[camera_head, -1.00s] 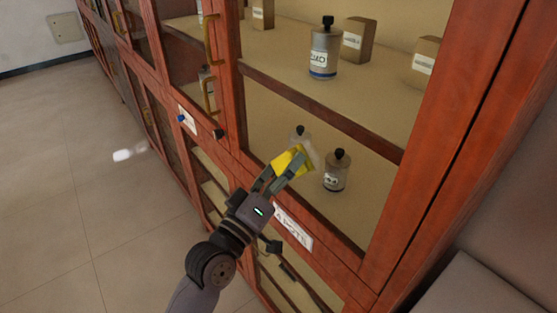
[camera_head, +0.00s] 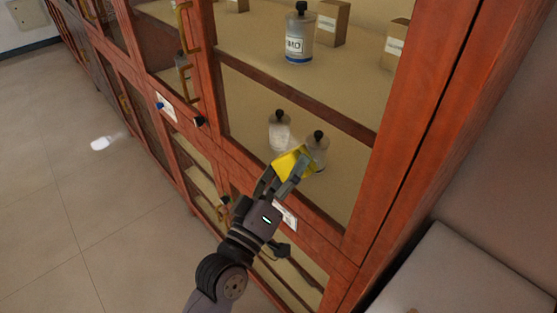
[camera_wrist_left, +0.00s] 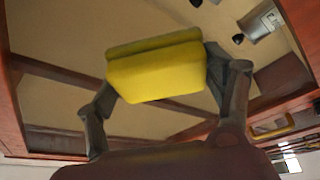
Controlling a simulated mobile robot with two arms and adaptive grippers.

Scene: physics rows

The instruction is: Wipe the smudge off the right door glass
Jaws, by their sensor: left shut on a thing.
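The right door glass (camera_head: 245,105) sits in a red-brown wooden frame, with shelves and bottles behind it. My left gripper (camera_head: 284,177) is shut on a yellow sponge (camera_head: 290,160) near the lower part of this glass. The sponge also shows in the left wrist view (camera_wrist_left: 155,72), pinched between both fingers, its broad face towards the pane. It looks close against the glass, but I cannot tell if it touches. A faint pale haze shows beside the sponge, over the right lower bottle; I cannot make out a clear smudge edge. My right gripper is out of view.
Brass handles (camera_head: 184,28) stand out from the door frames at the upper left. A white label (camera_head: 284,214) is on the rail below the glass. A pale grey block (camera_head: 425,270) stands at lower right. Open tiled floor (camera_head: 70,200) lies left.

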